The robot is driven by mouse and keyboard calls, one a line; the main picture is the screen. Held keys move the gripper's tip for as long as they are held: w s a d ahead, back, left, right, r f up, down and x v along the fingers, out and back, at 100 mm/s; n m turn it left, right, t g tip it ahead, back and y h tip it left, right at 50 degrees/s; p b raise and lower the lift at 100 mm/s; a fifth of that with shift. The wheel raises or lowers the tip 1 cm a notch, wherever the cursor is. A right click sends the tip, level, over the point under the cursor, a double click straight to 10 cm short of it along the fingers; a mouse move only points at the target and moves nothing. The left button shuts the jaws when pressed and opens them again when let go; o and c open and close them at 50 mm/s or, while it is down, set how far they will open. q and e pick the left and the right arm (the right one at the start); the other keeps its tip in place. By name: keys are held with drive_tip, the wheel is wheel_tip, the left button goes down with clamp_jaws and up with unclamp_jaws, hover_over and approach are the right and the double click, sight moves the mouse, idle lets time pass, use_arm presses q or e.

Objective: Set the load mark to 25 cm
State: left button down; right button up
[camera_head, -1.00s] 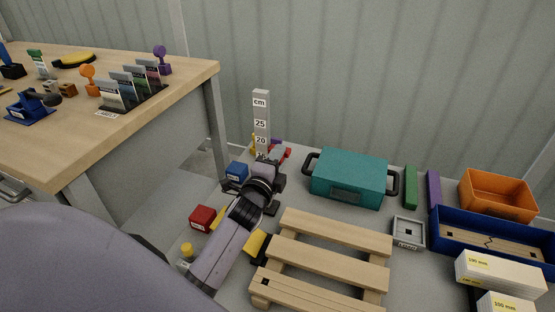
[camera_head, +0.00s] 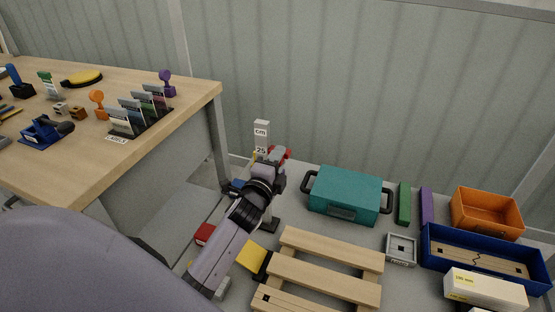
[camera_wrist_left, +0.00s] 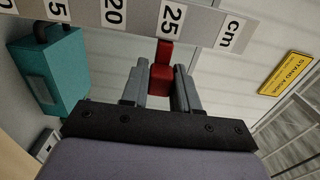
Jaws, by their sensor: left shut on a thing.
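A grey upright scale post (camera_head: 262,138) marked "cm" stands behind my left gripper (camera_head: 277,158). In the head view its "25" label shows just above the gripper, and the lower labels are hidden. The left wrist view shows the scale (camera_wrist_left: 140,17) sideways, with "20", "25" and "cm" readable. My left gripper (camera_wrist_left: 160,82) is shut on the red load mark (camera_wrist_left: 161,72), which sits between its fingers. The mark's narrow end reaches the scale beside the "25" label, roughly in line with it. A bit of red (camera_head: 288,153) shows past the gripper in the head view.
A teal case (camera_head: 346,194) stands close to the right of the post. A wooden pallet (camera_head: 325,262) lies in front of it. A blue tray (camera_head: 430,250) and orange bin (camera_head: 487,211) stand at right. A wooden workbench (camera_head: 195,103) is at left.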

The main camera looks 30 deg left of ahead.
use_arm(q)
drive_tip(key=c, duration=0.9)
unclamp_jaws()
drive_tip(key=shift+r, duration=0.4)
drive_tip(key=shift+f, duration=0.1)
drive_tip(key=v, duration=0.7)
